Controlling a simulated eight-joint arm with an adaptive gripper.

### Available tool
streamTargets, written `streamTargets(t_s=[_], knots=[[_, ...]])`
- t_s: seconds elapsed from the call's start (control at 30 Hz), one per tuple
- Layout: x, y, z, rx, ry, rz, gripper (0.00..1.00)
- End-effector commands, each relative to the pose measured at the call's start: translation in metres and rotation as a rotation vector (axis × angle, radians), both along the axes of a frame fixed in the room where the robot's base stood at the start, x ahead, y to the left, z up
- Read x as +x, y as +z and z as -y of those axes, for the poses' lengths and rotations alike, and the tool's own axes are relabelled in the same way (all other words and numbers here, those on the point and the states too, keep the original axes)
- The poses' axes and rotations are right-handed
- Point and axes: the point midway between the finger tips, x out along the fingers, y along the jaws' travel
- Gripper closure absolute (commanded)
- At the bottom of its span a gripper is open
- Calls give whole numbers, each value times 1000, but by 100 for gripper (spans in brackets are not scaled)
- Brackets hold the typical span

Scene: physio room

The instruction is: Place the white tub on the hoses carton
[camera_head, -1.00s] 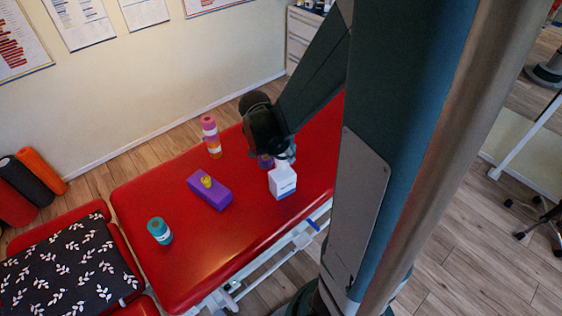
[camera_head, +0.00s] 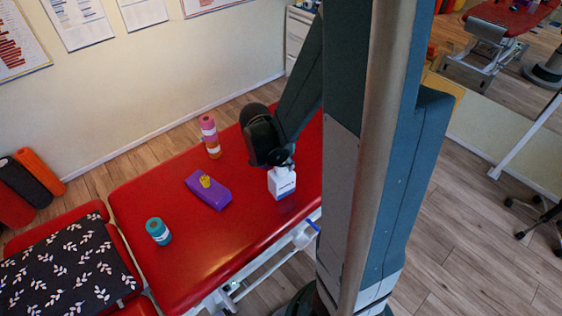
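A small white container (camera_head: 282,184) with a blue marking on its side is near the right part of the red treatment table. I take it for the white tub, but I cannot read its lettering. My gripper (camera_head: 281,162) is directly above it, pointing down and overlapping its top. The fingers are too small and dark to show whether they are open or shut on it. A dark shadow lies on the table just below the container; I cannot tell whether it touches the table. A purple box (camera_head: 211,194) lies to the left with a small yellow item (camera_head: 205,181) on top. I cannot identify the hoses carton by its label.
A stack of pink, white and orange rolls (camera_head: 209,136) stands at the back of the red table (camera_head: 190,265). Bare table lies between these things. A leaf-patterned cushion (camera_head: 70,265) is farther left.

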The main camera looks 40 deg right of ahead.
Motion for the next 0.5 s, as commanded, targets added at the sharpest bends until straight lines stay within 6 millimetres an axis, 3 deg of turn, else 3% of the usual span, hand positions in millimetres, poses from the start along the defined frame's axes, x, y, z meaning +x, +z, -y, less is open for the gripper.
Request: streamTargets(t_s=[0.47, 0.5], knots=[[0, -5, 0, 0, 0, 0, 73], [0, -4, 0, 0, 0, 0, 52]])
